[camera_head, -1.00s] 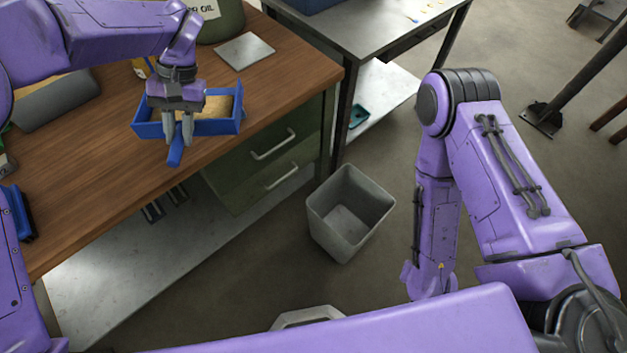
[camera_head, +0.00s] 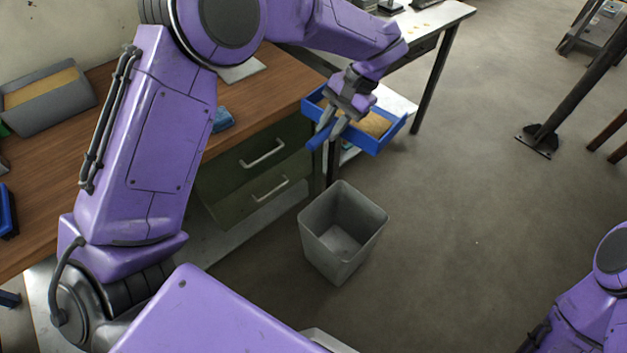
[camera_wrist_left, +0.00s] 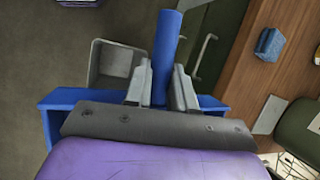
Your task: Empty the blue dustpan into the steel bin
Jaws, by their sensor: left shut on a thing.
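The blue dustpan (camera_head: 392,133) holds a layer of tan, grainy material (camera_head: 372,124) and looks about level. My left gripper (camera_head: 336,125) is shut on its handle (camera_head: 318,137) and carries it in the air, past the bench's right end. In the left wrist view the blue handle (camera_wrist_left: 166,45) stands between the two fingers (camera_wrist_left: 160,88), and the pan's edge (camera_wrist_left: 62,97) shows behind the gripper. The grey steel bin (camera_head: 343,235) stands upright on the floor, below and in front of the dustpan; its visible inside looks empty. My right gripper is not in view.
The wooden bench (camera_head: 110,120) with green drawers (camera_head: 262,165) stands left of the bin. A grey sloped container (camera_head: 48,100) and a small blue object (camera_head: 222,119) are on it. A metal table (camera_head: 440,18) stands behind. The floor right of the bin is clear.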

